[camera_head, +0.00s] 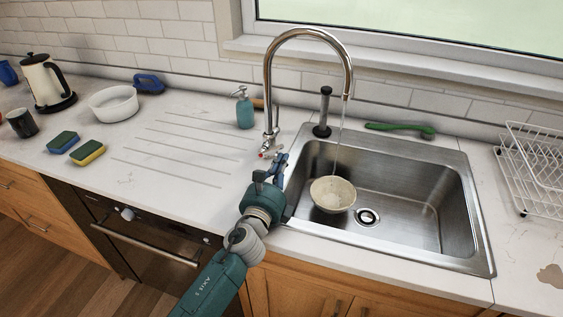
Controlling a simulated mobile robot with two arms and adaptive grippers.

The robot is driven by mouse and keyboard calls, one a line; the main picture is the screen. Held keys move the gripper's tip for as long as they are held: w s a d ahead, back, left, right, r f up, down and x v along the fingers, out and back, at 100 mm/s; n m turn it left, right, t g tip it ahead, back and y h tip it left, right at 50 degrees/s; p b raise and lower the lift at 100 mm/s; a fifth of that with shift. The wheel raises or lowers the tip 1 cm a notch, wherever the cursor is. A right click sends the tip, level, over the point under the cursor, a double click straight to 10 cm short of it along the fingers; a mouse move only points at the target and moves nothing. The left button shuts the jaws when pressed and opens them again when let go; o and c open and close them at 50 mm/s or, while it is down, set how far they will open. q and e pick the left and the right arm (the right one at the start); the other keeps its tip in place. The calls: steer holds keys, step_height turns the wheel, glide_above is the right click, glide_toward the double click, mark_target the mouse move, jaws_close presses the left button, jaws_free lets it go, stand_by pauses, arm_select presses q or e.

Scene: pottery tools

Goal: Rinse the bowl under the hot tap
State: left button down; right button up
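A cream bowl (332,194) is in the left part of the steel sink (425,208), left of the drain. A thin stream of water (339,135) falls from the curved chrome tap (268,85) to the bowl. My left gripper (279,163) is at the sink's left rim, just below the tap's base and the red-marked tap handle (263,154). It is apart from the bowl, and its finger opening cannot be made out. I cannot tell whether it touches the handle. My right gripper is out of view.
A teal soap bottle (245,110) stands left of the tap. A dark plunger-like tool (323,112) and a green brush (400,129) are behind the sink. A wire rack (535,175) is at right. The ribbed drainboard (185,150) is clear; sponges (88,152) lie farther left.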

mark_target(275, 150)
arm_select(q)
steer(key=shift+a+r+n+p, duration=0.2)
steer(key=shift+r+n+p, duration=0.45)
steer(key=shift+n, duration=0.35)
steer(key=shift+w+a+r+n, duration=0.1)
steer(key=shift+a+r+n, duration=0.05)
steer(key=shift+r+n, duration=0.3)
steer(key=n+p, duration=0.1)
steer(key=a+r+n+p, duration=0.1)
steer(key=n, duration=0.1)
steer(key=shift+w+a+r, duration=0.1)
steer(key=shift+w+r, duration=0.1)
steer(key=shift+r, duration=0.1)
steer(key=shift+w+a+r+n+p, duration=0.2)
steer(key=shift+a+n+p, duration=0.25)
steer(key=shift+n, duration=0.4)
steer(key=shift+w+a+r+n+p, duration=0.1)
steer(key=shift+a+r+n+p, duration=0.25)
steer(key=shift+n, duration=0.5)
steer(key=shift+w+a+r+n+p, duration=0.15)
steer(key=shift+a+n+p, duration=0.35)
steer(key=shift+n, duration=0.35)
steer(key=shift+s, duration=0.1)
